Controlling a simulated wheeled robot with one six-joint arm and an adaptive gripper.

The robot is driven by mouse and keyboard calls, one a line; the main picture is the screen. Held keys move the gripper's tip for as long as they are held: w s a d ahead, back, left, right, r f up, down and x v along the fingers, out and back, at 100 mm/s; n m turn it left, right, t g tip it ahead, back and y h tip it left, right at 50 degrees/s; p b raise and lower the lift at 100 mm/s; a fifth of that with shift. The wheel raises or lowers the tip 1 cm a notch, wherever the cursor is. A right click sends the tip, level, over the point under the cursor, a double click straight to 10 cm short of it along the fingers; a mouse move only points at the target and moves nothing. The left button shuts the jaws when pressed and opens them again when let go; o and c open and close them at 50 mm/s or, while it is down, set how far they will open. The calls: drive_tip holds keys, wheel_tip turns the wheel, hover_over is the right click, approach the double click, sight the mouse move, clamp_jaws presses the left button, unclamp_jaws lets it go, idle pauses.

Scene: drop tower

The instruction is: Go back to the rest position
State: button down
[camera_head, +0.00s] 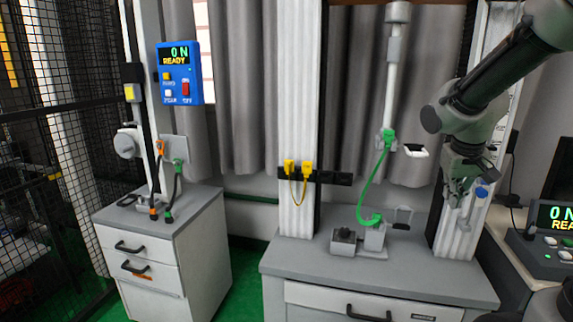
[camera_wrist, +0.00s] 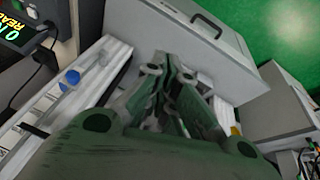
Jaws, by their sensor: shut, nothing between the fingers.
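My gripper (camera_head: 461,190) is at the right in the head view, in front of the right white column. It hangs down from my arm, beside a blue-topped knob (camera_head: 481,193). In the wrist view my gripper (camera_wrist: 172,72) has its green fingers shut with nothing between them. The blue knob (camera_wrist: 70,77) shows left of the fingers there, apart from them.
A grey-topped drawer cabinet (camera_head: 300,262) carries the drop tower with its green cable (camera_head: 367,184). A yellow cable (camera_head: 298,188) hangs on the left column. A blue READY panel (camera_head: 180,73) and a second cabinet (camera_head: 140,285) stand left. A console (camera_head: 545,240) stands right.

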drive_tip(key=s+a+r+y, duration=0.1)
drive_tip(key=s+a+r, duration=0.1)
drive_tip(key=s, duration=0.7)
drive_tip(key=s+a+r+t+y, duration=0.1)
drive_tip(key=s+a+r, duration=0.1)
drive_tip(key=s, duration=0.7)
drive_tip(key=shift+a+r+n, duration=0.35)
drive_tip(key=shift+a+n, duration=0.05)
